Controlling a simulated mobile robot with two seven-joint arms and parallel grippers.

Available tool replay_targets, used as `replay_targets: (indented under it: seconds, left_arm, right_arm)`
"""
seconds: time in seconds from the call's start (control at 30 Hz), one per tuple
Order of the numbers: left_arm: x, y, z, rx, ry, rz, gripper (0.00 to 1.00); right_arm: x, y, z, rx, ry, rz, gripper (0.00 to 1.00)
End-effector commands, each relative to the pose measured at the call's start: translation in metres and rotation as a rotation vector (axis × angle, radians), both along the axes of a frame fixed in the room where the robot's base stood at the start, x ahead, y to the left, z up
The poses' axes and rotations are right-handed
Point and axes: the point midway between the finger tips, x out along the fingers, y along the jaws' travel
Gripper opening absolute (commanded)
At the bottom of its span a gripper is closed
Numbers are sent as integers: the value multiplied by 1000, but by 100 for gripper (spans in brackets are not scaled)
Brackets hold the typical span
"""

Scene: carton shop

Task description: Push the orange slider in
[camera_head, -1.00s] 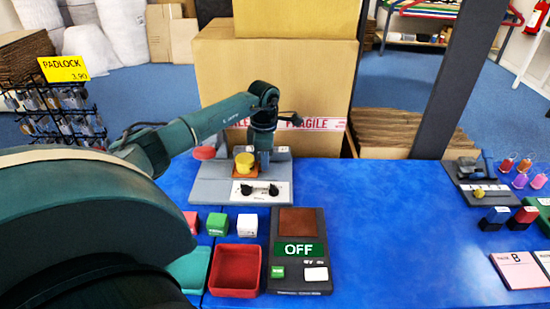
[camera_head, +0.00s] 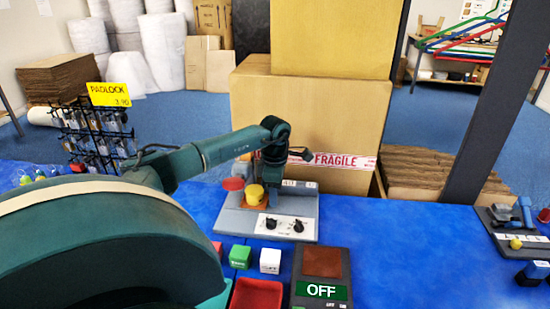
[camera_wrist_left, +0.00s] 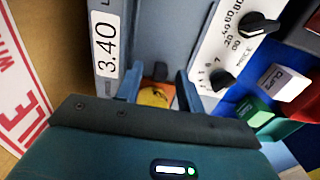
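The grey device (camera_head: 303,228) on the blue table carries a yellow round knob (camera_head: 255,193) with an orange-brown plate (camera_head: 243,201) around its foot. This plate is the only orange part I make out, and my arm hides some of it. My left gripper (camera_head: 272,196) points down just right of the yellow knob. In the left wrist view its fingers (camera_wrist_left: 159,70) are apart, with the yellow knob (camera_wrist_left: 153,97) and a small orange-brown part (camera_wrist_left: 160,72) showing between them. I cannot tell whether they touch. My right gripper is not in view.
The device also has a red button (camera_head: 233,184) and black dials (camera_head: 271,224). A large carton (camera_head: 310,120) stands behind. The table's right middle is clear.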

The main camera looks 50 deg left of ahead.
Motion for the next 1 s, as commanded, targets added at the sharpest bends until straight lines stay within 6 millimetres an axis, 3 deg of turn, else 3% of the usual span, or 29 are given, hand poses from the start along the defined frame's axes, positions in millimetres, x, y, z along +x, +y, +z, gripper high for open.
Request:
replay_targets:
  seconds: [0.23, 0.7, 1.0]
  left_arm:
    - [1, 1, 12, 1, -3, 0, 38]
    - [0, 0, 109, 0, -4, 0, 38]
    - [0, 0, 132, 0, 0, 0, 38]
  right_arm:
    - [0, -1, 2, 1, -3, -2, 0]
    - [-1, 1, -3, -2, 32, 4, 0]
    - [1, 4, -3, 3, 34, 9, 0]
